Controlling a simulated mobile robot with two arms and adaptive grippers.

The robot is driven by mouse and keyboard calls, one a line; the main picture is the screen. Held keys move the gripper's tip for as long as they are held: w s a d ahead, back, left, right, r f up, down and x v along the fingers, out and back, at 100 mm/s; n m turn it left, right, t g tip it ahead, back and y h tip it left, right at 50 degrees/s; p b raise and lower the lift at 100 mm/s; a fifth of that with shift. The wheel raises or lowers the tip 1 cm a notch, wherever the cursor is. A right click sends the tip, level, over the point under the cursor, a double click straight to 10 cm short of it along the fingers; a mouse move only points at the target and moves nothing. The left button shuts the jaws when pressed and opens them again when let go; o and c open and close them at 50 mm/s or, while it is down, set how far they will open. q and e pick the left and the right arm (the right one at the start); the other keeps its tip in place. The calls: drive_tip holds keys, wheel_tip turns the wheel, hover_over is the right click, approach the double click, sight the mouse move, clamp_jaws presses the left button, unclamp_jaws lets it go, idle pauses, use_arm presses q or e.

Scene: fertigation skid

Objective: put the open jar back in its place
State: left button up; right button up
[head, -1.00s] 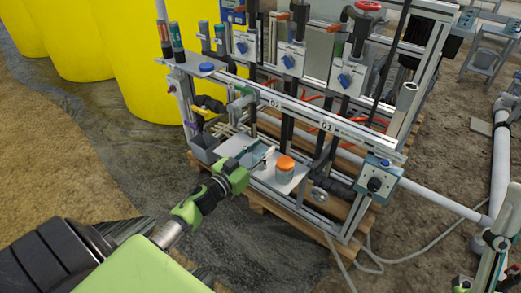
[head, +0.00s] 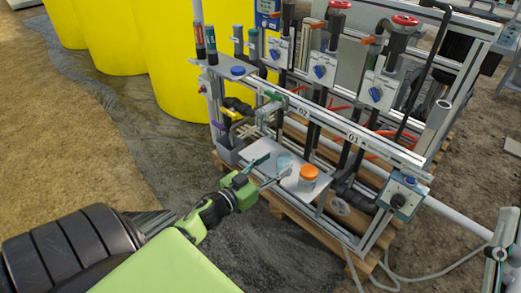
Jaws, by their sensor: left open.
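A pale, translucent open jar (head: 285,160) stands on the grey tray (head: 306,197) at the front of the skid. It is small in the head view, and the fingers hide part of it. My left gripper (head: 273,168) is open at the tray's left edge, its fingers pointing at the jar. I cannot tell whether the jar is between the fingertips or just beyond them. A jar with an orange lid (head: 309,172) stands to its right on the same tray. A blue lid (head: 238,71) lies on a small shelf at upper left. My right gripper's jaws do not show.
The label rail (head: 340,130) runs above and behind the tray. A blue-grey box with a black knob (head: 400,197) is to the right. A grey bin (head: 230,152) hangs left of the tray. Yellow tanks (head: 165,50) stand behind; open ground lies at left.

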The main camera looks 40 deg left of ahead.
use_arm(q)
drive_tip(key=s, duration=0.5)
drive_tip(key=s+d+r+m+t+h+p, duration=0.1)
drive_tip(key=s+d+r+h, duration=0.3)
drive_tip(key=d+r, duration=2)
drive_tip(key=shift+d+r+m+t, duration=0.15)
drive_tip(key=shift+d+m+t, duration=0.35)
drive_tip(key=shift+d+t, duration=0.4)
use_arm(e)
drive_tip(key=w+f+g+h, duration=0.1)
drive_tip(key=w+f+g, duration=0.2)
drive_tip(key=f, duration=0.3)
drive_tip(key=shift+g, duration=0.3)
use_arm(q)
drive_tip(key=shift+s, duration=0.1)
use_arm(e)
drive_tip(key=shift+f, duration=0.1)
